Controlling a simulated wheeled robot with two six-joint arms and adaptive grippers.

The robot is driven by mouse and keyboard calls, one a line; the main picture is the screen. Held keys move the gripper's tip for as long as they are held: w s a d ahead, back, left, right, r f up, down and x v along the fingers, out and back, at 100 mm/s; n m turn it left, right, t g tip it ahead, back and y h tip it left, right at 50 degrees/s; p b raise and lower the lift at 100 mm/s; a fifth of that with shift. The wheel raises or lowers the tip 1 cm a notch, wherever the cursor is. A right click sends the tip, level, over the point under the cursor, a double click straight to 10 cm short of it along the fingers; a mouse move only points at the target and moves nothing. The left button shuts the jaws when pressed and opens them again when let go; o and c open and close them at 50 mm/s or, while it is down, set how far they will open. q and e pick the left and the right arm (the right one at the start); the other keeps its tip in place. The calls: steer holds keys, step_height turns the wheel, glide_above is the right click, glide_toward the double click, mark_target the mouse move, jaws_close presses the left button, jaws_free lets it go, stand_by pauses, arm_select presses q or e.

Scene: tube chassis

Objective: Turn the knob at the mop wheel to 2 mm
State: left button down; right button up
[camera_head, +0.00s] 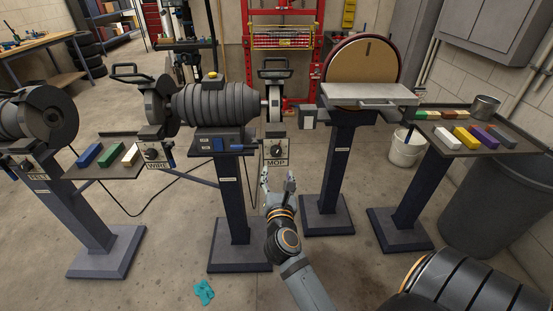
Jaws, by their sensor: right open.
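The mop wheel (275,103) is at the right end of the middle grinder. Below it hangs a pale plate labelled MOP (284,158), with a small dark knob (276,150) on its face. The knob's setting is too small to read. My right gripper (278,176) is open and empty, its fingers pointing up just below the MOP plate in the picture. A gap shows between the fingertips and the knob. My left gripper is not in view.
A similar plate labelled WIRE (157,166) with its own knob is to the left. The grinder's pedestal (230,190) stands left of my gripper, the disc sander's pedestal (331,170) right. A teal rag (204,292) lies on the floor.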

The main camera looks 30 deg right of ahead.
mark_target(276, 153)
steer(key=x, duration=1)
steer(key=shift+p, duration=0.35)
steer(key=shift+s, duration=0.1)
steer(key=shift+r, duration=0.1)
steer(key=c, duration=1.1)
